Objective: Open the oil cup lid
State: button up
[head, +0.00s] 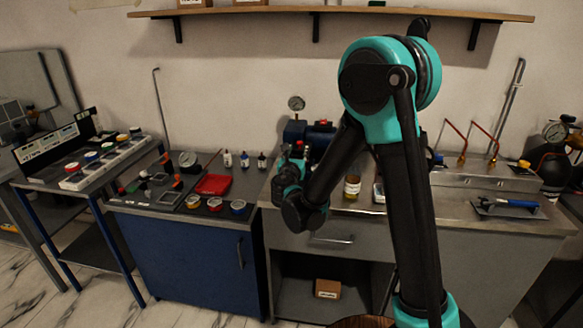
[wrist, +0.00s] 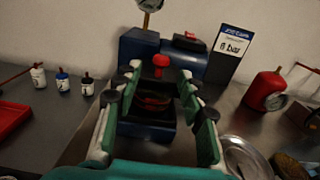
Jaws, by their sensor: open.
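A blue gauge rig stands against the wall on the grey bench, in the middle of the head view (head: 294,130) and ahead in the wrist view (wrist: 137,50). A red knob (wrist: 160,62) stands upright at its front, seen between my fingertips. Below it, a dark round part with some red and green (wrist: 152,101) shows between the fingers. I cannot tell for sure which part is the oil cup lid. My gripper (wrist: 161,76) is open and empty, its fingers spread on both sides of the knob in the picture; contact cannot be told. My arm partly hides the rig in the head view.
A red tray (head: 214,184) and several small bottles (wrist: 62,78) are at the left. A shelf (head: 350,13) hangs above.

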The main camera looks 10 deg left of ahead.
jog(key=s, duration=1.1)
jog(key=shift+a, duration=0.2)
jog(key=shift+c, duration=0.2)
